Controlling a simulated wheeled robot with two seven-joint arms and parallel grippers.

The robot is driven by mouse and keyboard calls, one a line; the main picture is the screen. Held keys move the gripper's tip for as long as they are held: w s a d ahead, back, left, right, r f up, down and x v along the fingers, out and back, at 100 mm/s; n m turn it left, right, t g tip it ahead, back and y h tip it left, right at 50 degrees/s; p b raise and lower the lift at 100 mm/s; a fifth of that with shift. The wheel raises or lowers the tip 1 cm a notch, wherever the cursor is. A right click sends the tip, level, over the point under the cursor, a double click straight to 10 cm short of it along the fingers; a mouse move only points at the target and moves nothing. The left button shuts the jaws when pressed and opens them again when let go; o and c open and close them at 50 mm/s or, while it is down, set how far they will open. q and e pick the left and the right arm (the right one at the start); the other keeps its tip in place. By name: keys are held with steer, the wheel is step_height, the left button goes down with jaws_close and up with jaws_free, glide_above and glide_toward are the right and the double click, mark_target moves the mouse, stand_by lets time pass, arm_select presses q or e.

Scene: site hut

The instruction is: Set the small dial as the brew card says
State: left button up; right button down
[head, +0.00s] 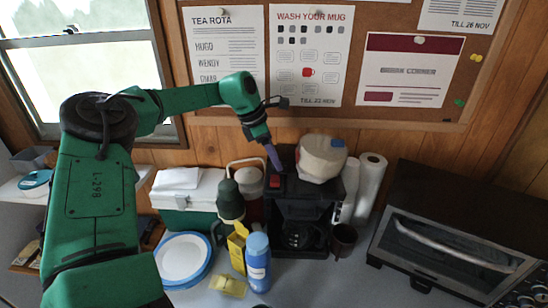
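The black coffee machine (303,211) stands on the counter against the back wall, with a red switch (275,182) on its top left. I cannot make out the small dial in the head view. A white card (402,70) with a dark red band is pinned on the board; its title seems to read "BREW CORNER", and its finer text is unreadable. My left gripper (274,158) has purple fingers pointing down, just above the red switch; I cannot tell whether they touch the machine. The fingers show as one narrow shape. My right gripper is out of view.
A dark mug (342,241), paper roll (370,187) and toaster oven (455,240) are right.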

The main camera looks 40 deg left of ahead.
arm_select(q)
steer(key=b+v, duration=0.1)
steer(key=v, duration=1.3)
steer(key=shift+r, duration=0.25)
